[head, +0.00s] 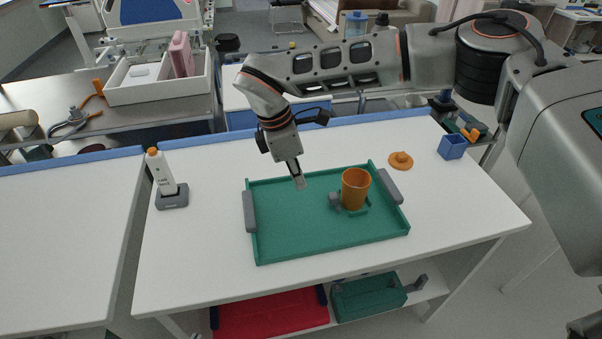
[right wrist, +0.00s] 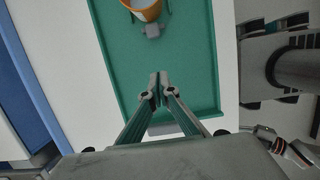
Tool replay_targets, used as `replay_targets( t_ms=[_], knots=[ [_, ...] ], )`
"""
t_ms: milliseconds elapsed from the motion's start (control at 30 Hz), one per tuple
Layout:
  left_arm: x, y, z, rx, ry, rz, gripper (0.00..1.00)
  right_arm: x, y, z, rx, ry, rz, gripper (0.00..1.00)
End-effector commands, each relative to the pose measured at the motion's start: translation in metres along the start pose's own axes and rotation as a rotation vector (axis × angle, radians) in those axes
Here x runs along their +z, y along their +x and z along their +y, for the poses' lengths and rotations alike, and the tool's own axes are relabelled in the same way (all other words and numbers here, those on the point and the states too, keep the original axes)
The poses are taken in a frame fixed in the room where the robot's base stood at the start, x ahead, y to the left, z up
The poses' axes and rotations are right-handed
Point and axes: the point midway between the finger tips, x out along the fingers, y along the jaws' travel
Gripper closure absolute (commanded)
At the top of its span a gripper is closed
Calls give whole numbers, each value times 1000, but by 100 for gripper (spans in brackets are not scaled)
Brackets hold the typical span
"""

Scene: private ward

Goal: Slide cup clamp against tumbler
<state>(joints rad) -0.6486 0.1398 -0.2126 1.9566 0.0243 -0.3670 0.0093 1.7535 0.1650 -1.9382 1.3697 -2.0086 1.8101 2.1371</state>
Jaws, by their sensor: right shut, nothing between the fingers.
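An orange tumbler (head: 355,188) stands upright on the right part of a green tray (head: 290,240) with grey side handles. A small grey cup clamp (head: 334,199) sits just left of the tumbler; I cannot tell whether they touch. In the right wrist view the tumbler (right wrist: 146,9) is cut by the top edge, with the grey clamp (right wrist: 152,30) beside it. My right gripper (head: 299,184) is shut and empty above the left part of the tray, left of the clamp. Its fingertips (right wrist: 158,88) meet in the right wrist view. My left gripper is not in view.
A white bottle with an orange cap (head: 161,172) stands on a grey base left of the tray. The tray's left half is bare.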

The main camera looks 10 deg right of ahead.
Motion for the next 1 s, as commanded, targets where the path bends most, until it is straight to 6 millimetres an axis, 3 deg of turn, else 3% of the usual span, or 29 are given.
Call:
replay_targets(
  t_ms=[333,400,600,1000],
  knots=[
    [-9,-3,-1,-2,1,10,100,0,68,-1,-4,0,0,100],
    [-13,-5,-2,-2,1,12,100,15,66,0,0,2,1,100],
    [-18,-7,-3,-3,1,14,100,34,72,0,0,0,1,100],
    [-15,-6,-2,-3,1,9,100,39,74,0,-1,-1,1,100]
  ],
)
